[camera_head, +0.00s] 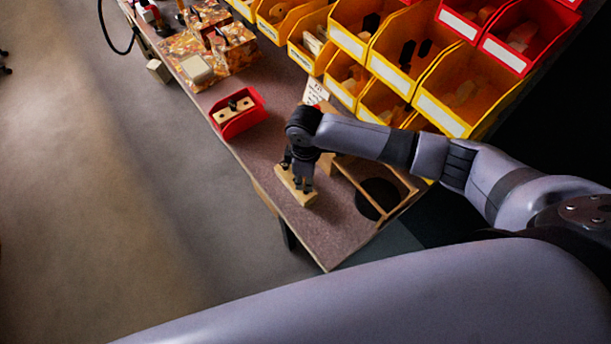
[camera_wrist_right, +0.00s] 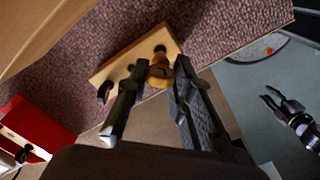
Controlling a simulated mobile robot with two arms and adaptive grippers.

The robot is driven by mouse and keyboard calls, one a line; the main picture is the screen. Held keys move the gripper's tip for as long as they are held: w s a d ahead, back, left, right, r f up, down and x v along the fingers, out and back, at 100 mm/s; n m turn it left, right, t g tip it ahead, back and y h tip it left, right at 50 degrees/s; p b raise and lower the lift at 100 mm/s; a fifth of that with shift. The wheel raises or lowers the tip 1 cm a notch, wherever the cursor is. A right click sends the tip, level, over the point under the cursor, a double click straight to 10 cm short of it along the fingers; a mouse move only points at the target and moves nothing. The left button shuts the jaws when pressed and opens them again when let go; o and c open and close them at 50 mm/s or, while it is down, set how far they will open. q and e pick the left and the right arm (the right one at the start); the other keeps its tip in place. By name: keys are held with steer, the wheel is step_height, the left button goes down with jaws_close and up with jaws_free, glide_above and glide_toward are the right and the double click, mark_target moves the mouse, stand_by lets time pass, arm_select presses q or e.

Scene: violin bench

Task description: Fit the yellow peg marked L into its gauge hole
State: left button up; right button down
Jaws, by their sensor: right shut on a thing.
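The pale wooden gauge block (camera_head: 297,187) lies on the bench near its front edge. It also shows in the right wrist view (camera_wrist_right: 118,68), with dark round holes in its top and a dark brown piece (camera_wrist_right: 105,92) at its left end. My right gripper (camera_head: 303,182) is over the block. In the wrist view my right gripper (camera_wrist_right: 158,85) is shut on the yellow peg (camera_wrist_right: 160,72). The peg overlaps the block's edge there; I cannot tell whether it is in a hole. The L mark is not readable. My left gripper (camera_wrist_right: 276,98) shows small, fingers apart, over the floor.
A red tray (camera_head: 238,116) with a wooden block stands left of the gauge block. A wooden frame (camera_head: 362,190) and a dark round thing (camera_head: 377,199) are to the right. Yellow bins (camera_head: 440,113) and red bins (camera_head: 505,55) line the back.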

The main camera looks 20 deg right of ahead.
stand_by(0.4)
steer(key=shift+p, duration=0.35)
steer(key=shift+p, duration=0.35)
stand_by(0.4)
steer(key=shift+f+b, duration=1.25)
steer(key=shift+f, duration=0.95)
steer(key=c, duration=1.3)
jaws_free()
step_height(320, 180, up, 12)
steer(key=shift+r, duration=0.1)
